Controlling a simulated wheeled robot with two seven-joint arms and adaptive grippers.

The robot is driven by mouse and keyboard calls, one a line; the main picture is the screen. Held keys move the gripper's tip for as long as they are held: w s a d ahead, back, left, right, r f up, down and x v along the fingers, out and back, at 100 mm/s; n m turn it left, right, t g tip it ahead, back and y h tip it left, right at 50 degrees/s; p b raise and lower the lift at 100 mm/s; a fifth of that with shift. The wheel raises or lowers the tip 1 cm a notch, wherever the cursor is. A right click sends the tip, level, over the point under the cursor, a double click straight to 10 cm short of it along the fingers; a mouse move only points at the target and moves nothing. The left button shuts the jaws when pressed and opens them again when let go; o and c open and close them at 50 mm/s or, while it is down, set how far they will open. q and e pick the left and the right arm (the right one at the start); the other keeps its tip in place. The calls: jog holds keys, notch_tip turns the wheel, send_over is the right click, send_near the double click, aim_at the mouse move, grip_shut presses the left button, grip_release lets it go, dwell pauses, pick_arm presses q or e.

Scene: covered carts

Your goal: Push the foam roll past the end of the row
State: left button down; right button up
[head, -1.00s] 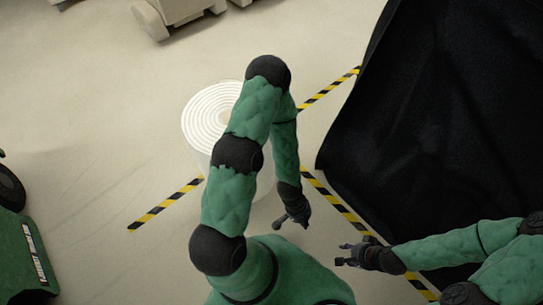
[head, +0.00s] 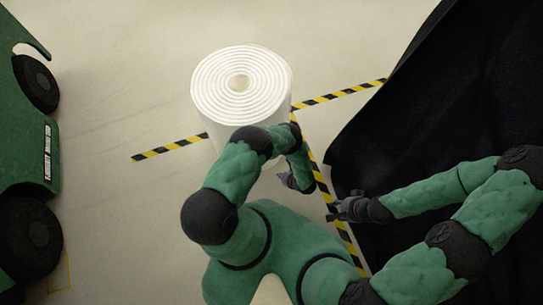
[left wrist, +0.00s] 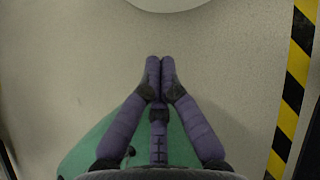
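The white foam roll (head: 206,110) stands upright in the head view, its spiral end on top, and hides part of a striped floor line. My left arm covers its lower right side. In the left wrist view its pale curved edge (left wrist: 168,3) shows at the top, ahead of my fingers. My left gripper (head: 290,182) is below and right of the roll in the head view. In the left wrist view my left gripper (left wrist: 160,62) has its fingertips together, with nothing between them and a gap to the roll. My right gripper (head: 332,207) is empty near the black cover; its finger opening is unclear.
A black cover (head: 430,120) drapes over something at the right. A green cart (head: 32,145) with dark wheels stands at the left. Yellow-black floor tape (head: 340,95) runs past the roll, with another strip (left wrist: 292,95) beside my left gripper. Pale floor beyond the roll looks clear.

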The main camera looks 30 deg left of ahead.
pick_arm(q)
jog(key=w+a+f+m+t+b, duration=0.1)
jog(key=w+a+f+t+b, duration=0.1)
jog(key=w+a+f+b, duration=0.3)
jog(key=shift+w+a+f+y, duration=0.3)
jog(key=shift+w+a+f, duration=0.95)
jog(key=shift+a, duration=1.1)
jog(key=shift+w+r, duration=0.15)
jog(key=shift+r, duration=0.05)
jog(key=w+a, duration=0.5)
jog(key=a, duration=0.4)
jog(key=shift+a, duration=0.25)
jog(key=shift+d, duration=0.1)
